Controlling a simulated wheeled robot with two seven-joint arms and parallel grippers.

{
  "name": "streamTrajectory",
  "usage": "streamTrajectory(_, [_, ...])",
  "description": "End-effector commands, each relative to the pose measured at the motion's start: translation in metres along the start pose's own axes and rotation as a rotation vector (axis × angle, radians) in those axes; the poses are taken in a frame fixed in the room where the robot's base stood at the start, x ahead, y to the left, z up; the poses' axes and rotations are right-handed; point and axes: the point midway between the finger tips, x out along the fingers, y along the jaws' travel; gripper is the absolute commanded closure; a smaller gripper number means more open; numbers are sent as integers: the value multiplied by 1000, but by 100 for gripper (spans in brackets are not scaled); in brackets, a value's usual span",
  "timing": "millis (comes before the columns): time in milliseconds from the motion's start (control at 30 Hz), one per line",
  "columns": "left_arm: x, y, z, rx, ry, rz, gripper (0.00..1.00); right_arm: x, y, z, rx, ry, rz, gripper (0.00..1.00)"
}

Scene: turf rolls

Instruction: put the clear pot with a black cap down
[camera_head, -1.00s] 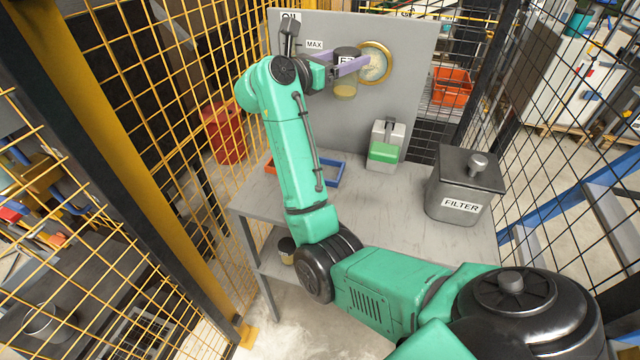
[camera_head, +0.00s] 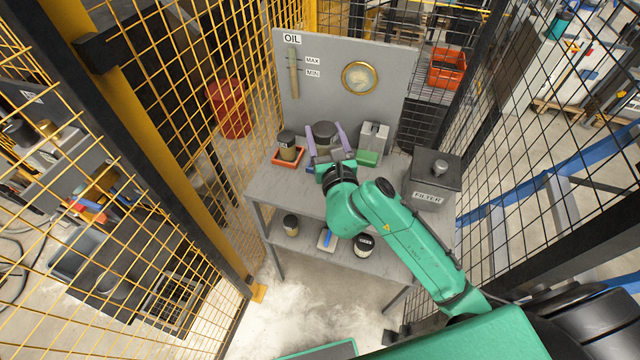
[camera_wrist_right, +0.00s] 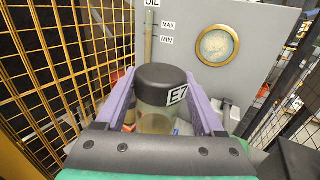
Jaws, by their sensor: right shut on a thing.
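The clear pot with a black cap (camera_head: 324,130) is between the two purple fingers of my right gripper (camera_head: 327,139). The gripper is shut on it, low over the back of the grey bench (camera_head: 385,203). My left gripper is not in view.
A dark-capped pot (camera_head: 287,142) stands in an orange tray (camera_head: 291,163) left of my gripper. A grey-and-green container (camera_head: 372,145) is close on the right, then the FILTER box (camera_head: 432,180). Behind stands a grey panel (camera_head: 330,90) with a gauge. Pots stand on the lower shelf.

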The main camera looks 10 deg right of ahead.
Motion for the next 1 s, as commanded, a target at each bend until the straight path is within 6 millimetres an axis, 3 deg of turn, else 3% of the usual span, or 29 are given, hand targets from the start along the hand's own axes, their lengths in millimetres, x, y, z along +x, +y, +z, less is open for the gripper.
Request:
streamTrajectory(100, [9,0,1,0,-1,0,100,0,0,-46,1,6,-3,100])
streamTrajectory(300, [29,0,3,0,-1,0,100,0,0,-112,0,3,-3,100])
streamTrajectory(600, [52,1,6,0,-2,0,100,0,0,-166,-2,2,-4,100])
streamTrajectory(1000, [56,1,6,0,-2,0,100,0,-1,-174,-1,-1,-4,100])
